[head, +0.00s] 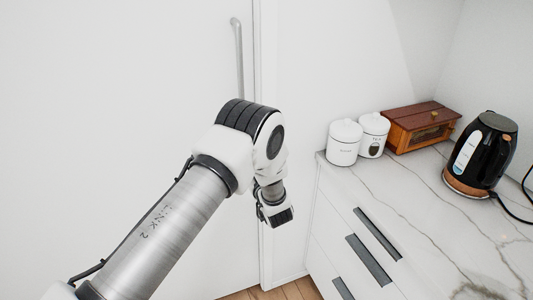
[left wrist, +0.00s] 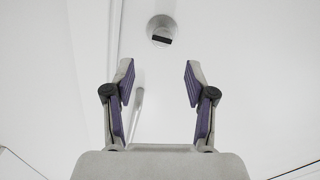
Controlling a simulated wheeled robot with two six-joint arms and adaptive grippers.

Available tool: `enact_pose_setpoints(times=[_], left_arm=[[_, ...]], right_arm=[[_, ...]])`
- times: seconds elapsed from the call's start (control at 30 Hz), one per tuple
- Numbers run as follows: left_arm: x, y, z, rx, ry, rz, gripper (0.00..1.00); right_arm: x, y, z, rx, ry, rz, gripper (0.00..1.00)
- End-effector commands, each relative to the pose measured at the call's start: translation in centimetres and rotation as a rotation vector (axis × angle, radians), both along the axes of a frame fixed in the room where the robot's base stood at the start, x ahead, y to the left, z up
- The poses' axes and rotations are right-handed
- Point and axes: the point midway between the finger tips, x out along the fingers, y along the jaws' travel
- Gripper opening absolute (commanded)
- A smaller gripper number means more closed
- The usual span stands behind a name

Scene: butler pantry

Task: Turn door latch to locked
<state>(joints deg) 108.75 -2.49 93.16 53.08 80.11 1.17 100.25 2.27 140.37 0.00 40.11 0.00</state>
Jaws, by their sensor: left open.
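The door latch (left wrist: 162,31) shows in the left wrist view as a round metal plate with a dark bar across it, on the white door. The bar looks roughly horizontal. My left gripper (left wrist: 158,82) is open and empty, its two purple-padded fingers apart, with the latch beyond the fingertips and near the middle between them. In the head view my left arm reaches across the white door (head: 130,80), and its fingers and the latch are hidden there. My right gripper is in neither view.
A long vertical door handle (head: 238,55) is on the door near its right edge. To the right, a marble counter (head: 430,205) with drawers carries two white canisters (head: 344,143), a wooden box (head: 420,125) and a black kettle (head: 482,155).

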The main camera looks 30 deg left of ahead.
Motion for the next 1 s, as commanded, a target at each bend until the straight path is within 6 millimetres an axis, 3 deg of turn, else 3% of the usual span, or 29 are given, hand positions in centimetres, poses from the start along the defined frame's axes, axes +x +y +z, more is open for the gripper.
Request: enact_pose_setpoints(times=[0.4,0.7,0.73,0.87,1.0], left_arm=[[4.3,5.3,0.1,-0.002,0.003,0.001,0.55],[4.8,5.8,-0.1,-0.002,0.005,-0.002,0.55],[4.8,5.8,-0.1,-0.002,0.005,-0.002,0.48],[4.8,5.8,-0.1,-0.002,0.005,-0.002,0.02],[4.8,5.8,-0.1,-0.001,0.005,-0.002,0.0]], right_arm=[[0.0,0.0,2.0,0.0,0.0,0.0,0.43],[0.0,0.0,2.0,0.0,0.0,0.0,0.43],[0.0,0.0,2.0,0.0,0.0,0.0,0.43],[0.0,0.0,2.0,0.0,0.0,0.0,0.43],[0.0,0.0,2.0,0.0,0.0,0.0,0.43]])
